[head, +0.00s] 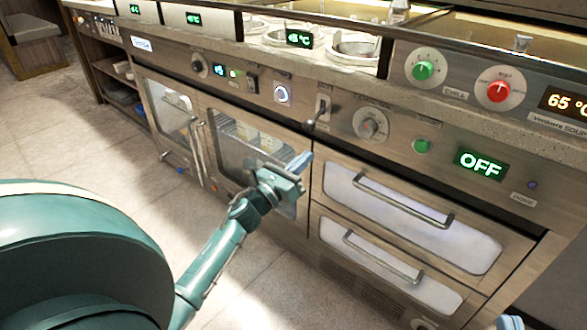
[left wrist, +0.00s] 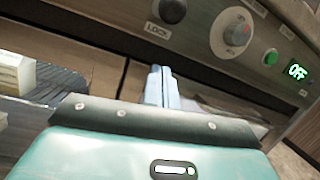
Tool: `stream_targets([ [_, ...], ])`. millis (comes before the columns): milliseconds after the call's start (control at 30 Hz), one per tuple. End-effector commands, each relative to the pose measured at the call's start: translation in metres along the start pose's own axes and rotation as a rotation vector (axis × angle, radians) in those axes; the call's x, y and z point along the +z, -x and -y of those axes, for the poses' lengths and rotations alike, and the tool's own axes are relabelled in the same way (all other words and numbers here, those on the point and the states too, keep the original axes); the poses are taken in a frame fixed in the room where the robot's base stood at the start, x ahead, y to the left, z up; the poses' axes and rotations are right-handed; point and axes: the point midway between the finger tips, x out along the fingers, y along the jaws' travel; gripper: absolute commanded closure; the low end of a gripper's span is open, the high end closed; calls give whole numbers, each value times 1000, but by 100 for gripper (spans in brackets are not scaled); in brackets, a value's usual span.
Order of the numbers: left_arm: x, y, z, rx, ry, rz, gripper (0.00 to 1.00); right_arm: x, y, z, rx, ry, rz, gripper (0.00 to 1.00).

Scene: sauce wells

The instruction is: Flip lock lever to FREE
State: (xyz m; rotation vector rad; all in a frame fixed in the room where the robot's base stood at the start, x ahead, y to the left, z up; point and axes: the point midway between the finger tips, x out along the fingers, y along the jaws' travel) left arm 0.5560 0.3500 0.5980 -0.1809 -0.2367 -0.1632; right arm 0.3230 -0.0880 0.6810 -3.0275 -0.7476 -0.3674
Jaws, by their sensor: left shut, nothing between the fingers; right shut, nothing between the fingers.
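The lock lever (head: 317,114) is a small metal handle with a dark knob on the steel front panel, left of the large round dial. Its knob (left wrist: 172,10) shows at the top of the left wrist view, above a plate reading LOCK. My right gripper (head: 511,322) barely shows at the bottom right, shut.
The round dial (head: 370,124), a green button (head: 421,146) and an OFF display (head: 481,164) sit right of the lever. Below are drawers with protruding handles (head: 403,201) and a glass door (head: 247,150). The counter edge (head: 372,82) overhangs the panel.

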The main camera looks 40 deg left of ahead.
Motion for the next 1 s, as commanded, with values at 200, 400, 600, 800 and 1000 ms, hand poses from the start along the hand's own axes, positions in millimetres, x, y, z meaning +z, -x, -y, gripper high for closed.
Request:
stream_targets([
  [200,-1,-44,0,-1,1,2,100,-3,-2,-1,-4,23,-45,100],
  [400,24,-40,0,-2,-3,-1,100,-15,-7,-4,-10,34,-57,100],
  [600,36,-35,0,0,2,-1,100,-2,1,0,-6,9,1,100],
  [800,38,-34,0,1,3,0,100,2,1,0,0,-1,10,100],
  [1000,38,-34,0,1,2,-1,100,1,0,0,4,-5,8,100],
])
